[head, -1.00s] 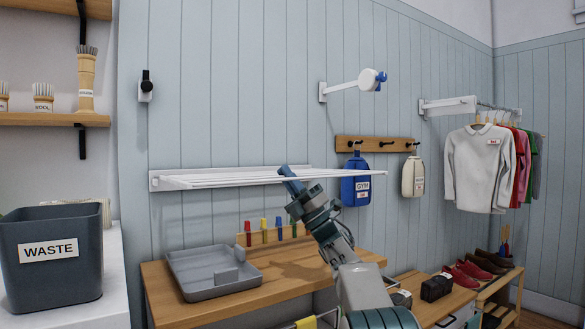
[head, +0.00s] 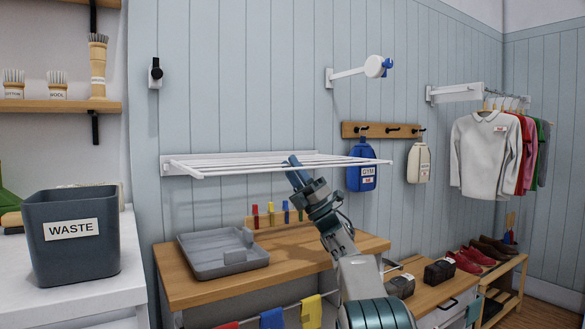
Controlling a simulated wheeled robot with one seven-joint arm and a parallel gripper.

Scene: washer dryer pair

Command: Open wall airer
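The white wall airer (head: 280,166) is mounted on the blue panelled wall, left of centre in the head view. Its rack of rails stands out from the wall, roughly level, above the wooden worktop. My gripper (head: 293,163) is at the airer's rails, right of their middle. A blue piece shows at its tip. The rails and the fingertips overlap in the picture, so I cannot tell whether they touch or whether the fingers are open or shut.
A grey tray (head: 222,252) lies on the wooden worktop (head: 205,290) below the airer. Blue (head: 361,172) and white bags hang from a peg rail (head: 383,130) to the right. A grey waste bin (head: 72,240) stands at left. Shirts (head: 486,155) hang further right.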

